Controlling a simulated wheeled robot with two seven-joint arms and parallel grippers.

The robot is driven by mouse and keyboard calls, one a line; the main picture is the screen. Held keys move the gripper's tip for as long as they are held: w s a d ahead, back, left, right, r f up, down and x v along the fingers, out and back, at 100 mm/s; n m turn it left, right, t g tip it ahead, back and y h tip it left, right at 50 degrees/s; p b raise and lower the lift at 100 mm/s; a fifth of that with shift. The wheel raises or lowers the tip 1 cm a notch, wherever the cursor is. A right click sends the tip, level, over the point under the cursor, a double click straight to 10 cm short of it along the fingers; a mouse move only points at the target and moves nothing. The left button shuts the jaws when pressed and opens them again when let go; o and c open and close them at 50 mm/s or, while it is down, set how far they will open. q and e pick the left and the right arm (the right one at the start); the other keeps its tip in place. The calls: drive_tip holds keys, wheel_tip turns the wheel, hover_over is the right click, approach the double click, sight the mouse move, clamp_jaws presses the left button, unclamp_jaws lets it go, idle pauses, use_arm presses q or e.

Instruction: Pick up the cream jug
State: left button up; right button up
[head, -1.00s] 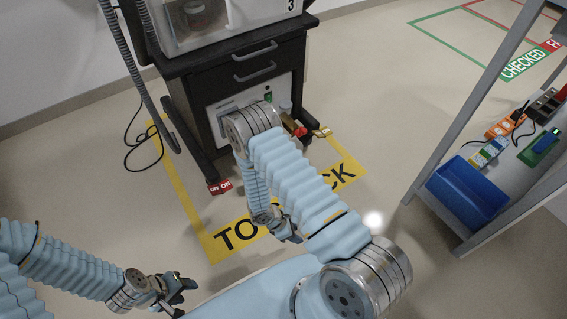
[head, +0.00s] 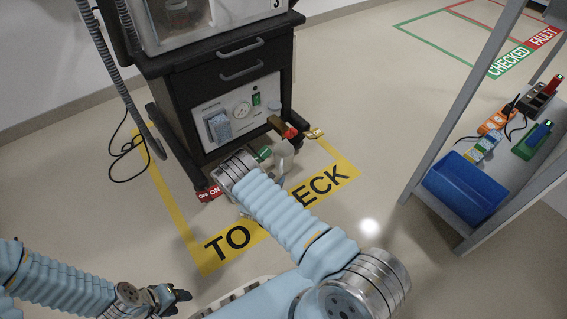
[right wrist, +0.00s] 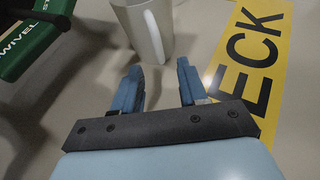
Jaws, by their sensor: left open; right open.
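The cream jug (right wrist: 140,28) stands upright on the floor at the top of the right wrist view, with its handle turned toward my right gripper. Its upper part is cut off by the frame edge. In the head view, a pale shape that looks like the jug (head: 285,158) stands in front of the ventilator cart, partly behind my right arm. My right gripper (right wrist: 158,82) is open and empty, its fingertips just short of the jug and apart from it. In the head view it is mostly hidden by my arm. My left gripper (head: 174,295) is open and empty at the lower left, far from the jug.
The black ventilator cart (head: 235,75) stands close behind the jug. A green label (right wrist: 28,35) and a dark caster are left of it. Yellow floor marking (right wrist: 245,65) lies to the right. A shelf with a blue bin (head: 465,190) stands at right; floor between is clear.

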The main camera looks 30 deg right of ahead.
sight(281, 173)
drive_tip(key=b+x, duration=0.1)
drive_tip(key=x, duration=0.3)
drive_tip(key=shift+f, duration=0.1)
clamp_jaws()
